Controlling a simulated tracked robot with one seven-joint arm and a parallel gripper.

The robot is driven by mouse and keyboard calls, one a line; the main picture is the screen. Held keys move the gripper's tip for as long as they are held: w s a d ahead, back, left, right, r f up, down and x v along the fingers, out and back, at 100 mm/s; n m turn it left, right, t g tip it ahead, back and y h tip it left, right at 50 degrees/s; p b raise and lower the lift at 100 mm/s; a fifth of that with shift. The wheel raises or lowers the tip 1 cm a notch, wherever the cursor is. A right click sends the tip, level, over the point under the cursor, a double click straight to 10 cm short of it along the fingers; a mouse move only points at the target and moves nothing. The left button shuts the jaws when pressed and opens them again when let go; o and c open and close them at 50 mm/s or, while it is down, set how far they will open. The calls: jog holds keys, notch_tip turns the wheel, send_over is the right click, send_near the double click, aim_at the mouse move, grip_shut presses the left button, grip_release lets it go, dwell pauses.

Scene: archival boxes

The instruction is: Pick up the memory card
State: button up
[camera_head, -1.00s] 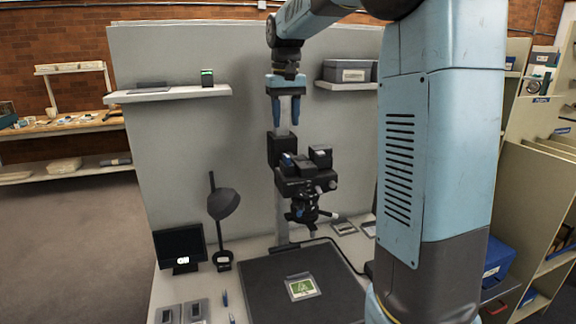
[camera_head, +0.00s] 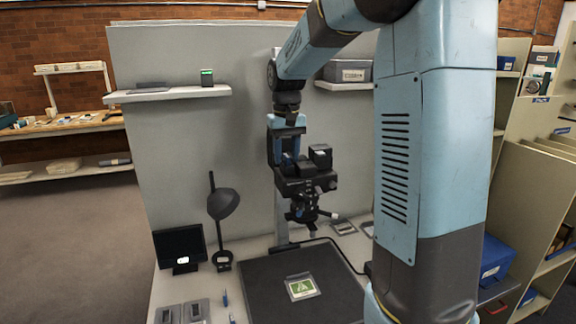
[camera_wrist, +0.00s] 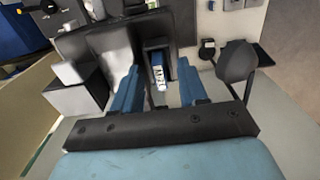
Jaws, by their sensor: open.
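A small blue card with a white printed label, which looks like the memory card (camera_wrist: 158,74), stands in a dark holder (camera_wrist: 154,48) in the wrist view. It shows between the two blue fingers of my gripper (camera_wrist: 159,67), which are open and apart from it on both sides. In the head view my gripper (camera_head: 285,155) points down over the left part of the black camera rig (camera_head: 308,187) on its stand. There I cannot tell the card apart from the blue fingers.
A black mat (camera_head: 262,292) with a green picture (camera_head: 301,287) lies below the rig. A dark lamp (camera_head: 222,204) and small monitor (camera_head: 181,250) stand to the left. A shelf (camera_head: 170,94) and a grey box (camera_head: 346,71) are on the panel behind.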

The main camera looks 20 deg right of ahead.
aim_at(286, 155)
grip_shut()
dwell(0.3)
jog(key=shift+r, duration=0.1)
jog(key=shift+r, duration=0.25)
notch_tip(286, 155, up, 3)
jog(key=shift+f, duration=0.15)
jog(key=s+d+r, duration=0.1)
jog(key=s+r, duration=0.8)
jog(key=s, duration=0.5)
jog(key=shift+r, duration=0.3)
jog(key=shift+d, duration=0.1)
